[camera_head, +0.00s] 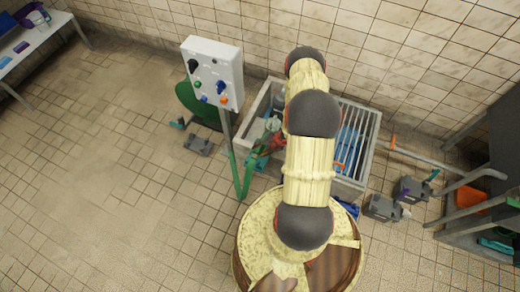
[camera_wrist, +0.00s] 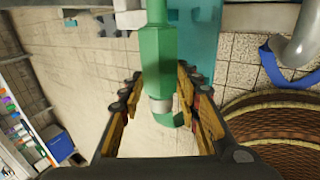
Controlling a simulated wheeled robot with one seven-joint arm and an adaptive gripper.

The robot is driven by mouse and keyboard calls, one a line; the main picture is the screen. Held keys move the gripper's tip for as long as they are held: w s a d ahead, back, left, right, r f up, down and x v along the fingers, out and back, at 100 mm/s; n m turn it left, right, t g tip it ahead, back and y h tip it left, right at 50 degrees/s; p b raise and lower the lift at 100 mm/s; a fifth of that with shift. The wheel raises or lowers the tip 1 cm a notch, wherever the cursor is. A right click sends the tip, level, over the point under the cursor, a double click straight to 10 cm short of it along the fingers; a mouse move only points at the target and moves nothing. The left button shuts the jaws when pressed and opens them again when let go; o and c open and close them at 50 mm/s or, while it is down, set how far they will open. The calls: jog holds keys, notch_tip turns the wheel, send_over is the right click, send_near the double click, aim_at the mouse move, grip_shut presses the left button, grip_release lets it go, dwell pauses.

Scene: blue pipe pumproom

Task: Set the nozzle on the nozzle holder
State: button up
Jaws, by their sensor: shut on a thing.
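The green nozzle (camera_wrist: 158,60) stands upright in the middle of the wrist view, with a grey band low on it and a bent green end below. My gripper (camera_wrist: 163,88) has its yellow and black fingers on both sides of the nozzle and is shut on it. A teal part (camera_wrist: 203,45) is right behind the nozzle; I cannot tell whether it is the nozzle holder or whether they touch. In the head view my arm hides much of the gripper area, and a teal part (camera_head: 257,161) shows beside a green bent tube (camera_head: 241,182).
A white control box (camera_head: 212,70) on a post stands left of my arm. A grey tank with a grate (camera_head: 358,135) is behind my arm. Grey blocks (camera_head: 383,207) lie at right, near a dark rack. A table (camera_head: 35,45) is far left.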

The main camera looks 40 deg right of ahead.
jog(key=shift+f+b, duration=2.3)
jog(key=shift+f, duration=0.95)
jog(key=o, duration=1.4)
jog(key=shift+c, duration=0.2)
jog(key=shift+o, duration=0.2)
jog(key=v, duration=1.2)
